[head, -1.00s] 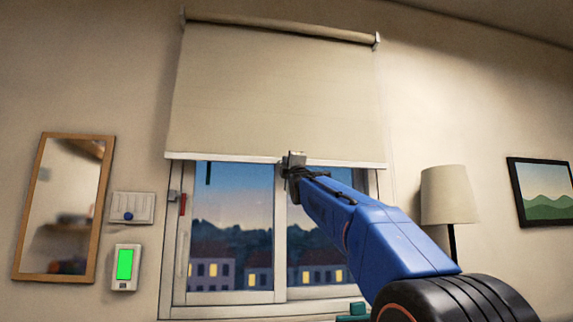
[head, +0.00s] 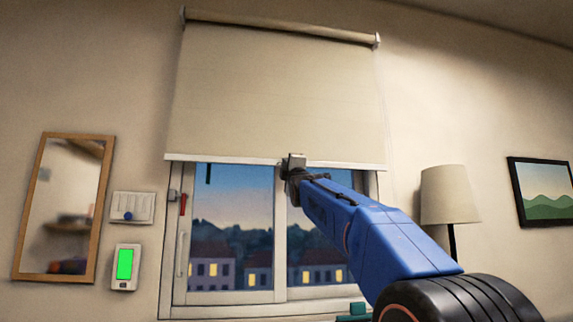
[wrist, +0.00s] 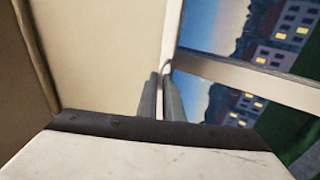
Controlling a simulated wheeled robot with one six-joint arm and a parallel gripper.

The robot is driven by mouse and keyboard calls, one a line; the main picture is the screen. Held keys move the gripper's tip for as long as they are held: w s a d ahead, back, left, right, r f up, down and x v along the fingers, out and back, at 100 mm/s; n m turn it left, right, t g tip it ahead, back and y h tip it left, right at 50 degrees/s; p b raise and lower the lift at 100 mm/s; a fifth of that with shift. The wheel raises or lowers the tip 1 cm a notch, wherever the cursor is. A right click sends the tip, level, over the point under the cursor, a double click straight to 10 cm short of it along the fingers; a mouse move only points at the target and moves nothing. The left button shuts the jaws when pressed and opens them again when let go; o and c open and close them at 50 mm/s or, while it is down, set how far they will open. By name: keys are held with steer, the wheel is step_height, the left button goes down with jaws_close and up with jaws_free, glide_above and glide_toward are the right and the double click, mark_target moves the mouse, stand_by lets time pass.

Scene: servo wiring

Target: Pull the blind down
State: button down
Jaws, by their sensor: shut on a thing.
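The cream roller blind (head: 270,95) hangs from its roller and covers the upper part of the window (head: 235,235). Its pale bottom bar (head: 225,161) crosses the window above the middle. My gripper (head: 294,165) is shut on the bottom bar, right of the bar's middle. In the wrist view the grey fingers of my gripper (wrist: 162,92) close at the edge of the blind (wrist: 105,55), along its bar (wrist: 172,35). The exact contact is partly hidden.
A wood-framed mirror (head: 62,205), a switch panel (head: 132,207) and a device with a green screen (head: 125,266) are on the wall at left. A lamp (head: 448,195) and a framed picture (head: 543,190) are at right. A red-handled latch (head: 182,204) is on the window's left side.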

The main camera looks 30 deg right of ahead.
step_height(320, 180, down, 39)
steer(key=shift+f, duration=0.2)
steer(key=c, duration=1.9)
jaws_free()
steer(key=v, duration=1.7)
steer(key=shift+s+f, duration=0.1)
steer(key=shift+s, duration=0.1)
